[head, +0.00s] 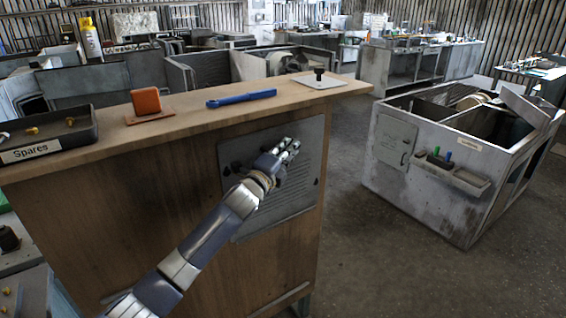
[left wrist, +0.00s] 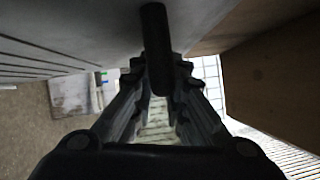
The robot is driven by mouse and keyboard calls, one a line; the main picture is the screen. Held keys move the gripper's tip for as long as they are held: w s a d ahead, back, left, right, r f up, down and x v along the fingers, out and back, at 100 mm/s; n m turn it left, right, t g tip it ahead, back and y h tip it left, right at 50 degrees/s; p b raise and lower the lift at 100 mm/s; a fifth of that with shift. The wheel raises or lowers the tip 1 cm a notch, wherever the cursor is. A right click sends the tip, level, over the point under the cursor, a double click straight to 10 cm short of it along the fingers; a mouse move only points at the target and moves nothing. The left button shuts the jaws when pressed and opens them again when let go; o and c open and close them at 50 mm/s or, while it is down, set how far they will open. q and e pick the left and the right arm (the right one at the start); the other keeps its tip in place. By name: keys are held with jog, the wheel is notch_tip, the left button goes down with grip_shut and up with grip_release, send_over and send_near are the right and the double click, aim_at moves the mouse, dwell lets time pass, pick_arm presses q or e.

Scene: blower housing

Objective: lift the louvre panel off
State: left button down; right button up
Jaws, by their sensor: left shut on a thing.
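The grey louvre panel (head: 300,190) is against the wooden front of the blower housing (head: 150,190) in the head view. Its slats show as dark lines in the left wrist view (left wrist: 50,55). My left gripper (head: 288,152) is in front of the panel's upper middle and covers part of it. In the left wrist view my left gripper (left wrist: 158,100) has its fingers shut around a dark round handle (left wrist: 157,45) that stands out from the panel. I cannot tell whether the panel is flush with the housing or slightly off it. My right gripper is not in view.
On the housing top are a "Spares" tray (head: 50,143), an orange block (head: 146,101), a blue tool (head: 240,98) and a pale plate with a black knob (head: 320,82). A grey open-topped cabinet (head: 410,185) stands at right. The floor (head: 350,270) between them is clear.

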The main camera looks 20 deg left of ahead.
pick_arm(q)
jog(key=shift+r, duration=0.2)
jog(key=shift+s+a+r, duration=0.1)
jog(key=shift+s+r, duration=0.1)
jog(key=shift+s, duration=0.05)
jog(key=s+a+r+b, duration=0.25)
jog(key=s+r, duration=0.45)
jog(key=s, duration=0.6)
jog(key=s+d, duration=0.5)
jog(key=d, duration=0.1)
jog(key=shift+s+d+r+p, duration=0.15)
jog(key=shift+d+r+p, duration=0.05)
jog(key=shift+d+p, duration=0.2)
jog(key=shift+a, duration=0.1)
